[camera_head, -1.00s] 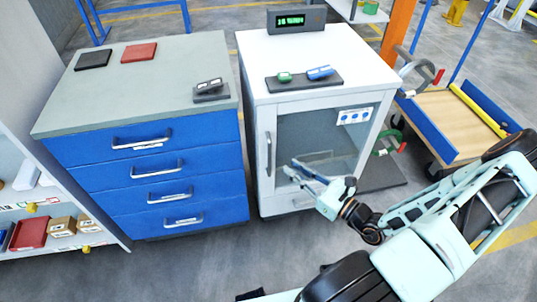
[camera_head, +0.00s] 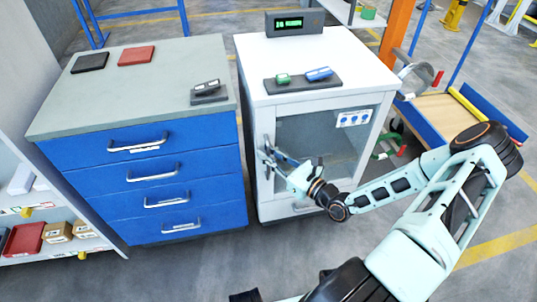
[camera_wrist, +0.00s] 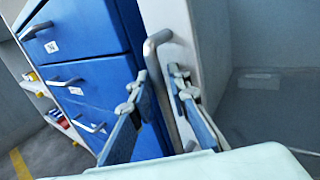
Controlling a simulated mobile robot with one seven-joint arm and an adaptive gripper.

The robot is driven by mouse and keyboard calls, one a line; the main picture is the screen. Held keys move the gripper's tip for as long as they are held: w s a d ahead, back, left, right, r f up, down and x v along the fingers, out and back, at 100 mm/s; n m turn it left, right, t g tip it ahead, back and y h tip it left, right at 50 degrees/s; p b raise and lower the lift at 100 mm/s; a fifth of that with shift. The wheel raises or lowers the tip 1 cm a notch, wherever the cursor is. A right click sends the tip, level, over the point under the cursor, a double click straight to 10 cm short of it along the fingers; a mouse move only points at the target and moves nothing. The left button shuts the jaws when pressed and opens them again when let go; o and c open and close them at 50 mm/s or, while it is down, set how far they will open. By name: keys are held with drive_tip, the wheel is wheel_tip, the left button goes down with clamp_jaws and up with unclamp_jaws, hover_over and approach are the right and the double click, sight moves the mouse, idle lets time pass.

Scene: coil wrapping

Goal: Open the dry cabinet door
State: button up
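The dry cabinet (camera_head: 350,56) is white with a glass-paned front door (camera_head: 310,134), which is shut. Its upright grey handle (camera_head: 268,130) is on the door's left side; it also shows in the wrist view (camera_wrist: 153,58). My gripper (camera_head: 270,157) is at the handle's lower part, reaching in from the right. In the wrist view my gripper (camera_wrist: 157,85) is open, with one finger on each side of the handle bar. I see gaps beside the bar, so the fingers do not look closed on it. The lower handle is partly hidden by the fingers in the head view.
A blue drawer cabinet (camera_head: 80,150) stands close on the left, its handles facing forward. A display box (camera_head: 297,22) and a dark tray (camera_head: 300,86) with small devices sit on the dry cabinet. A wooden-decked cart (camera_head: 440,112) is on the right. Floor in front is clear.

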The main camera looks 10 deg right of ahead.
drive_tip(key=shift+c, duration=0.6)
clamp_jaws()
drive_tip(key=shift+s, duration=0.1)
